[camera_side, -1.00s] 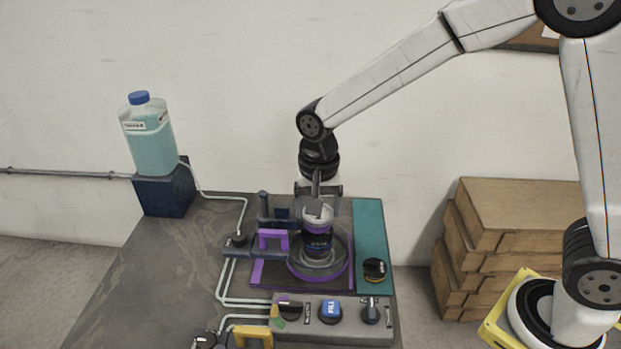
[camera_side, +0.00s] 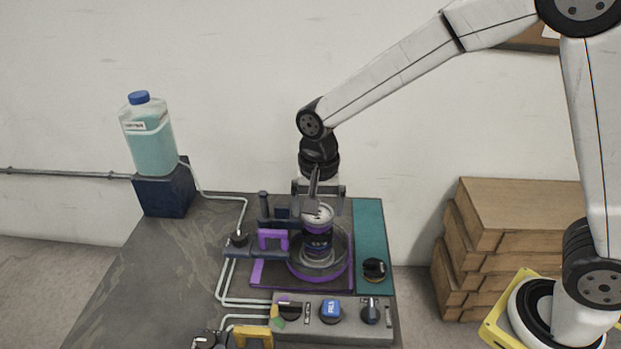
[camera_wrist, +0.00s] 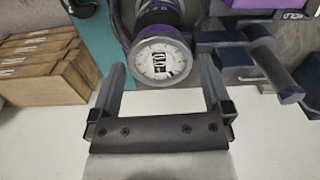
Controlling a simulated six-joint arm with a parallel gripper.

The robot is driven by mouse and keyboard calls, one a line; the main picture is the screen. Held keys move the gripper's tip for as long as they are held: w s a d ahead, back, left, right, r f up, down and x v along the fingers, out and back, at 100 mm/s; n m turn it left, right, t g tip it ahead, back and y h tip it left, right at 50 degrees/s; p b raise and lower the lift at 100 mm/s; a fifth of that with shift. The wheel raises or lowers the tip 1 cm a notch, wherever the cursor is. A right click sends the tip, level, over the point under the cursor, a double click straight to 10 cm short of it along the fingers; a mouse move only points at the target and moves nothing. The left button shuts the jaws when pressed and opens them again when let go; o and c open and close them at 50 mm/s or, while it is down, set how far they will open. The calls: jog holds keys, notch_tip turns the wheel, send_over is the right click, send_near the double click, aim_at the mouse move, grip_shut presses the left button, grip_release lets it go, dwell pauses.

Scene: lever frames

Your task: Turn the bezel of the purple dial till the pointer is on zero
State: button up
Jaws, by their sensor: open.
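The purple dial (camera_side: 318,214) faces up on top of a short dark column with purple bands. The pointer's reading is too small to tell. My gripper (camera_side: 318,198) points down just above the dial. In the wrist view my gripper (camera_wrist: 162,68) is open, with one finger on each side of the dial and a gap showing at each side. I cannot tell whether the fingertips are level with the bezel.
The column stands in a round purple-rimmed base (camera_side: 348,262). A purple bracket (camera_side: 272,235) and dark blue blocks stand close on its left. A control box with knobs (camera_side: 331,311) is in front, and a teal strip (camera_side: 368,225) is at right. A bottle (camera_side: 150,140) stands back left.

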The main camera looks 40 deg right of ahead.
jog(key=shift+r, duration=3.9)
jog(key=s+d+f+n+t, duration=0.2)
jog(key=s+d+f+n, duration=0.6)
jog(key=s+d+f, duration=0.2)
jog(key=shift+s+d+f+t, duration=0.15)
jog(key=shift+s+d+t, duration=0.15)
jog(key=shift+s+d, duration=0.5)
jog(key=shift+a, duration=0.2)
